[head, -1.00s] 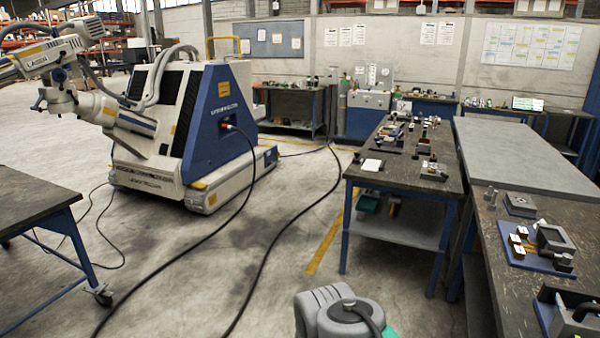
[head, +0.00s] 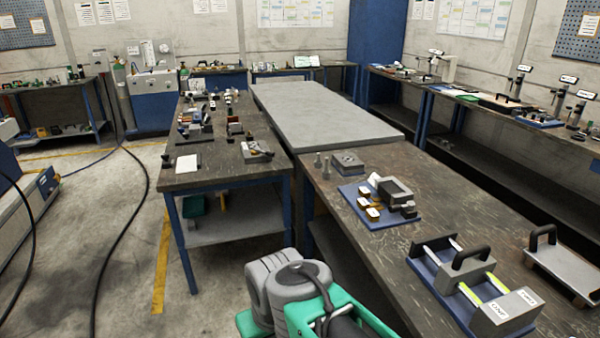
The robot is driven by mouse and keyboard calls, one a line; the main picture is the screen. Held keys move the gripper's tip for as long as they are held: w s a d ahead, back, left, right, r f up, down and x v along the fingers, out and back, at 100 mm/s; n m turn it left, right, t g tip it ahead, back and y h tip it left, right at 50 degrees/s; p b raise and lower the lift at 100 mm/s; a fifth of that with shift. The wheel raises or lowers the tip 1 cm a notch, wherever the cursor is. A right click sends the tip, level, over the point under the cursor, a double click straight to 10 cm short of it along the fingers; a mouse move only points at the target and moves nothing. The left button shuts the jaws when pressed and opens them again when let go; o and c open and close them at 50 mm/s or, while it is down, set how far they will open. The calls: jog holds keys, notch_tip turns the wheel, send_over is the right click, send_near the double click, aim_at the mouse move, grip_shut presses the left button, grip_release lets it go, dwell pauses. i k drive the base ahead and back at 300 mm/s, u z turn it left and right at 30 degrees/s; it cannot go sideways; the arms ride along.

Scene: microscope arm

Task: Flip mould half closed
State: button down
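On the workbench at the right of the head view, a blue base plate (head: 376,219) carries a dark grey square block (head: 393,190) with a recess, and small brass-and-white pieces beside it. Nearer, another blue base (head: 432,279) carries a grey block with a black handle (head: 472,256), rods with yellow-green bands, and a grey end block (head: 505,312) with white labels. I cannot tell for certain which of these is the mould half. Grey and green links of my arm show at the bottom centre, short of the bench. My gripper is not in view.
The dark workbench (head: 345,230) also holds a square grey block (head: 347,163), small pins and a handled grey plate (head: 567,262) at the right edge. A cluttered blue-legged table (head: 232,174) stands to its left. Open floor (head: 110,265) lies further left, crossed by black cables.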

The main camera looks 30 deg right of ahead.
aim_at(468, 265)
jog(key=z, duration=0.15)
jog(key=i, duration=0.95)
jog(key=z, duration=0.05)
